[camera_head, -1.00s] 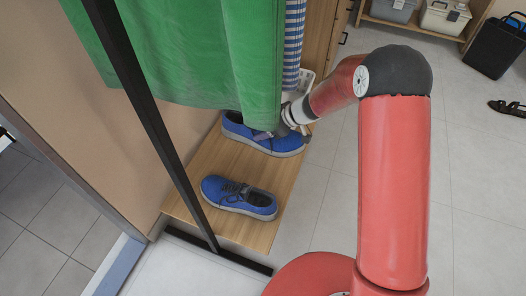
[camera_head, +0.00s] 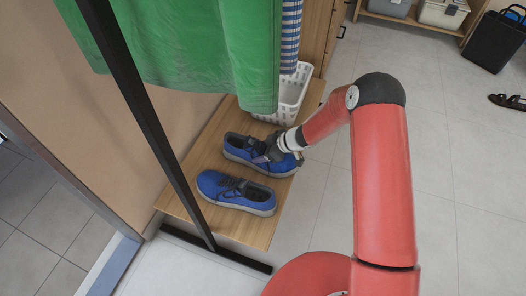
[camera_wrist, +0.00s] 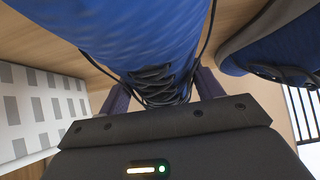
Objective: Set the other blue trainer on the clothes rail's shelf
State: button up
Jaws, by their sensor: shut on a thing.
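Two blue trainers with dark laces are at the clothes rail's wooden shelf (camera_head: 258,230). The nearer trainer (camera_head: 236,193) rests on the shelf. The farther trainer (camera_head: 247,152) is beside it, with my gripper (camera_head: 272,152) shut on it near the laces. In the wrist view the held trainer (camera_wrist: 140,30) fills the top middle, its laces between my fingers, and the other trainer (camera_wrist: 275,45) is at the right. I cannot tell whether the held trainer's sole touches the shelf. The rail's black post (camera_head: 150,125) stands to the left.
A green garment (camera_head: 200,50) hangs over the shelf's far part. A white basket (camera_head: 293,95) stands on the shelf behind the held trainer. A blue striped cloth (camera_head: 291,35) hangs behind the green one. The tiled floor to the right is clear near the shelf.

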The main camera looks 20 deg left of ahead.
jog(key=o, duration=1.2)
jog(key=shift+d+r, duration=0.25)
jog(key=shift+r, duration=0.15)
jog(key=p+v, duration=0.2)
jog(key=v, duration=0.9)
jog(key=shift+d, duration=0.1)
